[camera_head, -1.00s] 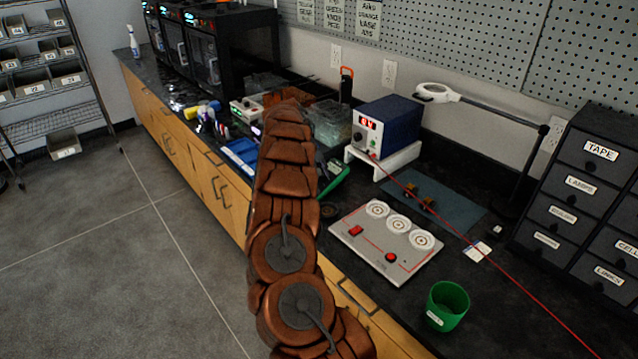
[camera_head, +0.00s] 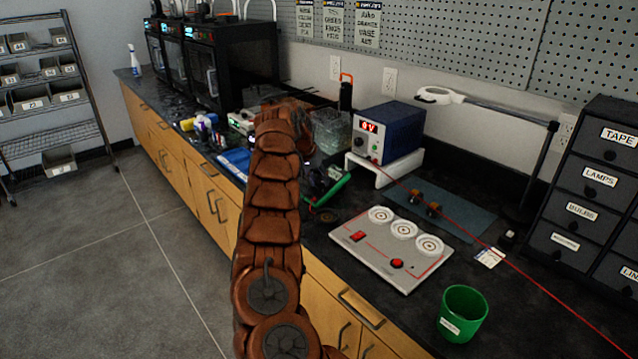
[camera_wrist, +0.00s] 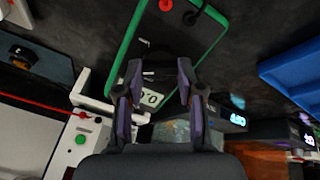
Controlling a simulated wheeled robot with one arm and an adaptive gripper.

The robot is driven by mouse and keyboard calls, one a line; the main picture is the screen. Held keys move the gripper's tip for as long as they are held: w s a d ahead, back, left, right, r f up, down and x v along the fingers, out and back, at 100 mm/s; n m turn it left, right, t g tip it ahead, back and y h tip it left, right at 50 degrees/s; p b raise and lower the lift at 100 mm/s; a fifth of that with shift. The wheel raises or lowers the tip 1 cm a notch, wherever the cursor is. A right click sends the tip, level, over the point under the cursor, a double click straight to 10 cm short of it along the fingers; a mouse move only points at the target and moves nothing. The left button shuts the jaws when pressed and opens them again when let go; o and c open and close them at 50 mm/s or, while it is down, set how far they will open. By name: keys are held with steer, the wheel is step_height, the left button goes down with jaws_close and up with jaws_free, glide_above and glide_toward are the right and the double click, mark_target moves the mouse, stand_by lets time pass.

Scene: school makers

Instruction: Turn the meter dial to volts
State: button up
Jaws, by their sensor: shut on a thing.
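The meter (camera_wrist: 207,22) has a green rim and a dark face and lies on the dark bench in the wrist view. Its pale display (camera_wrist: 150,98) is partly visible between my fingers, with a digit on it. My gripper (camera_wrist: 160,68) is over the meter face, with one finger on each side of the dark dial area. It is shut on the dial, which is hard to make out against the dark face. The dial's setting cannot be read.
A blue power supply (camera_head: 390,132) on a white stand is right of the meter, with a red lead running from it. A white board (camera_head: 390,255) with three round sockets and a green cup (camera_head: 462,313) are nearer. A blue tray (camera_head: 235,163) is on the left.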

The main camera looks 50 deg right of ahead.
steer(key=shift+r, duration=0.1)
stand_by(0.3)
steer(key=o, duration=1.1)
steer(key=shift+o, duration=0.2)
steer(key=v, duration=1.2)
